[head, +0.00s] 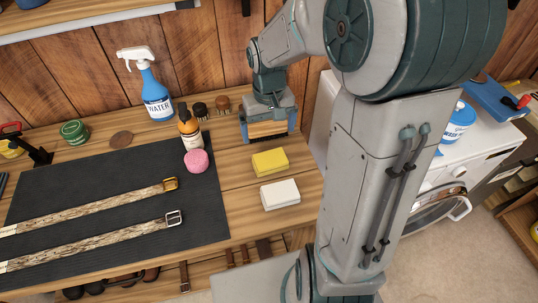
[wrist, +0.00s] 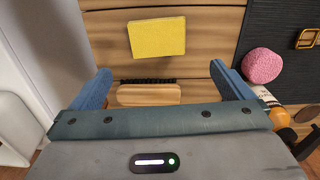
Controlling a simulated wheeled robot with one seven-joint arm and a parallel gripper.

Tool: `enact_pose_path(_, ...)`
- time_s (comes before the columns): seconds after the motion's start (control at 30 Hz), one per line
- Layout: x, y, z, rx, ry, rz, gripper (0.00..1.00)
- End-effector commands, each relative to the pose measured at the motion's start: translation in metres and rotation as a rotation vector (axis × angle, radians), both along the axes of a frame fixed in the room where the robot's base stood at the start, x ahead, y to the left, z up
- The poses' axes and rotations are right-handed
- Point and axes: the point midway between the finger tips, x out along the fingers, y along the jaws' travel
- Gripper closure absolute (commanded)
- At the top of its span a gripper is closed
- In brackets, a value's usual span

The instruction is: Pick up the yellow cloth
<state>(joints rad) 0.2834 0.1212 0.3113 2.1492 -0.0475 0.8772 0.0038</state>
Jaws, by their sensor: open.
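The yellow cloth (head: 270,162) lies flat, a folded rectangle, on the wooden bench in the head view, just in front of my gripper (head: 268,136). A white folded cloth (head: 280,195) lies nearer the bench's front edge. In the wrist view the yellow cloth (wrist: 157,38) is beyond the fingertips of my gripper (wrist: 160,70), roughly centred between them and apart from them. The two blue fingers are spread wide and hold nothing. A wooden brush with dark bristles (wrist: 148,95) shows between the fingers on the bench.
Left of the yellow cloth are a pink sponge (head: 196,161), an amber bottle (head: 189,130) and a dark mat (head: 110,190) with two straps. A blue spray bottle (head: 155,95) stands near the wall. A white washing machine (head: 480,150) is at right.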

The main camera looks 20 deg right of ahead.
Motion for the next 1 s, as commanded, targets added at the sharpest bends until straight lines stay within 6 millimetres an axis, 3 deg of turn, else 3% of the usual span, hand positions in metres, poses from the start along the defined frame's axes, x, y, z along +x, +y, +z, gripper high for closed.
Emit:
enact_pose_path(0.1,-0.002,-0.001,-0.026,0.001,0.007,0.001,0.0)
enact_pose_path(0.3,-0.002,-0.001,-0.06,0.001,0.005,0.0,0.0)
enact_pose_path(0.57,-0.002,-0.001,-0.077,0.0,0.002,0.0,0.0)
enact_pose_path(0.8,-0.003,-0.003,-0.11,0.001,0.004,0.001,0.0)
enact_pose_path(1.0,-0.003,-0.003,-0.123,0.0,0.002,0.0,0.0)
